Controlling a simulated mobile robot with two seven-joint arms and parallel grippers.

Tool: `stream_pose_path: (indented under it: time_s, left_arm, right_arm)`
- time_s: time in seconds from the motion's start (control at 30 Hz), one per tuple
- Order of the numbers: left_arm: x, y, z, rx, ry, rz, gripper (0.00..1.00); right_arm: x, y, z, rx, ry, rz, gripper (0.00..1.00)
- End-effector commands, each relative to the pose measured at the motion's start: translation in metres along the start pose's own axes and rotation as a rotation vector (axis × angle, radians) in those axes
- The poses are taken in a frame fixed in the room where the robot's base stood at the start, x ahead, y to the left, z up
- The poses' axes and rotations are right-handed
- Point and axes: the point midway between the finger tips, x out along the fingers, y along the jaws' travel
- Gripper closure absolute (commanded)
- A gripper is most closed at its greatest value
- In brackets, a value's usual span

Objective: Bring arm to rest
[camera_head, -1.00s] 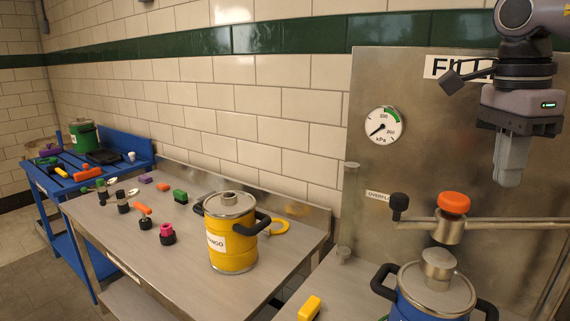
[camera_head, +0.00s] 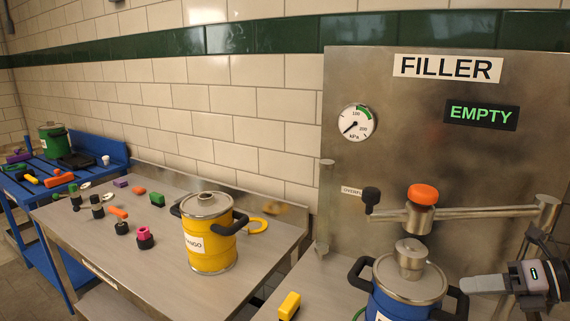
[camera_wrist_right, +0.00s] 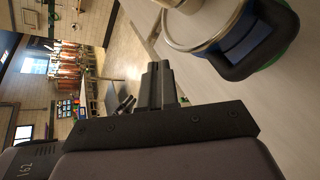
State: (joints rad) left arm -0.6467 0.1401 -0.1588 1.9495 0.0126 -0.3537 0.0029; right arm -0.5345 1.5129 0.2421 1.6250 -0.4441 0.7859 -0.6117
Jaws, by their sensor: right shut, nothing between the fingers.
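My right gripper (camera_head: 470,285) is at the lower right in the head view, its fingers pointing left, shut and empty. It appears beside the right handle of the blue keg (camera_head: 400,305); I cannot tell the gap. My left gripper is not in view.
The steel filler panel (camera_head: 350,190) has a gauge (camera_head: 355,123), an EMPTY display (camera_head: 481,115) and a horizontal pipe with an orange knob (camera_head: 422,194). A yellow keg (camera_head: 208,245) stands on the left steel bench. A yellow block (camera_head: 289,306) lies left of the blue keg.

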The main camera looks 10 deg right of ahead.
Motion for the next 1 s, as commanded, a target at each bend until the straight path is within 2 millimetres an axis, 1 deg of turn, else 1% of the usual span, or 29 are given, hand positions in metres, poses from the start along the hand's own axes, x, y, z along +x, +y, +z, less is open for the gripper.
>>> stream_pose_path:
  time_s: [0.03,0.1,0.17,0.3,0.37,0.4,0.53,0.67,0.7,0.77,0.8,0.9,1.0]
  left_arm:
    - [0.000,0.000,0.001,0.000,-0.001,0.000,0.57]
    - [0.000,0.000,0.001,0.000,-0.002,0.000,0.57]
    - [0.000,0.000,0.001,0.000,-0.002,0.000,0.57]
    - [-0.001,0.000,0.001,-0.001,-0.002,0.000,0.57]
    - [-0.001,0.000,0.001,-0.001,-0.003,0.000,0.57]
    - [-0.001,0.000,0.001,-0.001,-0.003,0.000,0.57]
    - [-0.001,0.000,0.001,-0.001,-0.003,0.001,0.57]
    - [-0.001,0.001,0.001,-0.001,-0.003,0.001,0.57]
    - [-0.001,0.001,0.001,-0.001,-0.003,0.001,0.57]
    - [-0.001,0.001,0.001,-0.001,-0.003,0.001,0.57]
    - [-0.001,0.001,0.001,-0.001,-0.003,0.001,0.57]
    - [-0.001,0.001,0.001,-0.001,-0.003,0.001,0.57]
    - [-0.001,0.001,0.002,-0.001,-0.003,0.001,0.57]
  right_arm:
    - [0.005,-0.011,-0.015,0.111,-0.064,0.018,1.00]
    - [0.012,-0.025,-0.031,0.257,-0.147,0.034,1.00]
    - [0.019,-0.036,-0.046,0.385,-0.216,0.047,1.00]
    - [0.035,-0.057,-0.084,0.687,-0.361,0.075,1.00]
    - [0.043,-0.065,-0.102,0.820,-0.418,0.085,1.00]
    - [0.049,-0.069,-0.114,0.908,-0.454,0.091,1.00]
    - [0.070,-0.077,-0.157,1.209,-0.562,0.113,1.00]
    - [0.095,-0.077,-0.202,1.519,-0.653,0.128,1.00]
    - [0.104,-0.075,-0.216,1.615,-0.676,0.132,1.00]
    - [0.117,-0.069,-0.237,1.760,-0.708,0.138,1.00]
    - [0.127,-0.064,-0.250,1.857,-0.724,0.141,1.00]
    - [0.149,-0.048,-0.280,2.083,-0.756,0.144,1.00]
    - [0.168,-0.031,-0.303,2.269,-0.770,0.144,1.00]
